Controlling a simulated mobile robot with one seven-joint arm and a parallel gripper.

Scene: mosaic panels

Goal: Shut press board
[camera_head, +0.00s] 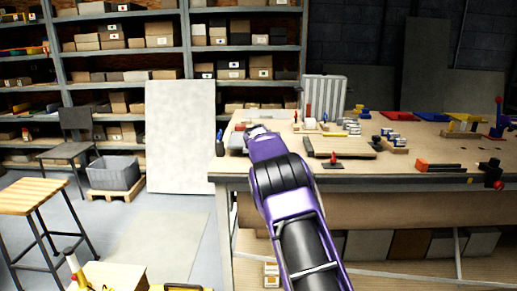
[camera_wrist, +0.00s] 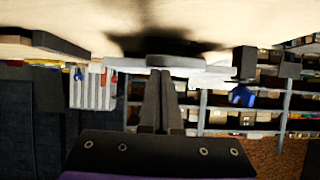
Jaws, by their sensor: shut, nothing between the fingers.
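My gripper (camera_wrist: 160,74) is shut and empty in the wrist view, which shows the bench upside down. Its fingertips reach a flat light grey board (camera_wrist: 205,70), probably the press board, with a dark shadow behind it on the bench top. I cannot tell whether they touch it. In the head view my purple arm reaches over the bench's left end, and its wrist hides the fingertips. A grey piece (camera_head: 237,141), likely part of the same press board, shows just left of the wrist. The board's hinge and exact angle are hidden.
The wooden workbench (camera_head: 230,165) holds a ribbed grey panel (camera_head: 323,95), a dark flat bar (camera_head: 345,152), a red-knobbed clamp (camera_head: 333,162) and small parts. A blue-topped tool (camera_head: 219,141) hangs at its left edge. Shelves stand behind; a stool (camera_head: 40,198) is at left.

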